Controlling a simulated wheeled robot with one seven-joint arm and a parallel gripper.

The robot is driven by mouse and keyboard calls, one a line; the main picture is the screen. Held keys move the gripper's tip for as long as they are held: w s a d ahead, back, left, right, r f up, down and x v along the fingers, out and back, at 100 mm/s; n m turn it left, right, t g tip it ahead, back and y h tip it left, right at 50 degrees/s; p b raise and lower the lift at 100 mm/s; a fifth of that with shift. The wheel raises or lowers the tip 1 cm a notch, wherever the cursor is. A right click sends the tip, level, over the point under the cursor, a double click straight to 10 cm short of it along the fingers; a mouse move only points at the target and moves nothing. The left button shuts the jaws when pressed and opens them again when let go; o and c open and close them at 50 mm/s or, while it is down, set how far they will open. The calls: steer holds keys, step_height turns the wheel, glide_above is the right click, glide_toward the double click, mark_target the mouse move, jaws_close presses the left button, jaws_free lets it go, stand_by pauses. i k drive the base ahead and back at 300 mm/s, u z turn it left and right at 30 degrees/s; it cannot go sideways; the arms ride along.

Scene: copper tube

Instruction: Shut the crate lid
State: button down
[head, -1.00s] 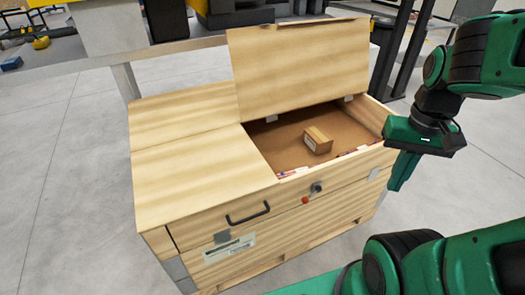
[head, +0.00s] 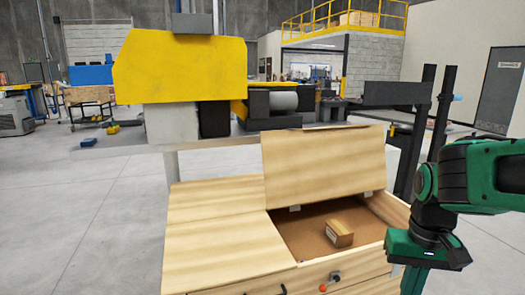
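The wooden crate (head: 228,245) stands in front of me. Its lid (head: 325,165) is raised on the right half, tilted back from hinges at the rear of the opening. A small cardboard box (head: 339,233) lies on the brown floor inside the open compartment. A latch with a red part (head: 325,286) sits on the front face below the opening. My gripper (head: 412,284) hangs at the right, beside the crate's front right corner, apart from the lid. Its fingertips are cut off or hidden at the lower edge, so its opening does not show.
The left half of the crate top is flat and closed. A yellow and grey machine (head: 180,68) stands behind the crate. Dark posts (head: 440,110) rise behind it at the right. The floor (head: 85,215) at the left is clear.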

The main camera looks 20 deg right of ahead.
mark_target(304, 166)
steer(key=u, duration=0.45)
steer(key=k, duration=0.95)
steer(key=u, duration=0.65)
steer(key=i, duration=1.9)
steer(key=z, duration=0.9)
steer(key=i, duration=0.4)
steer(key=z, duration=0.35)
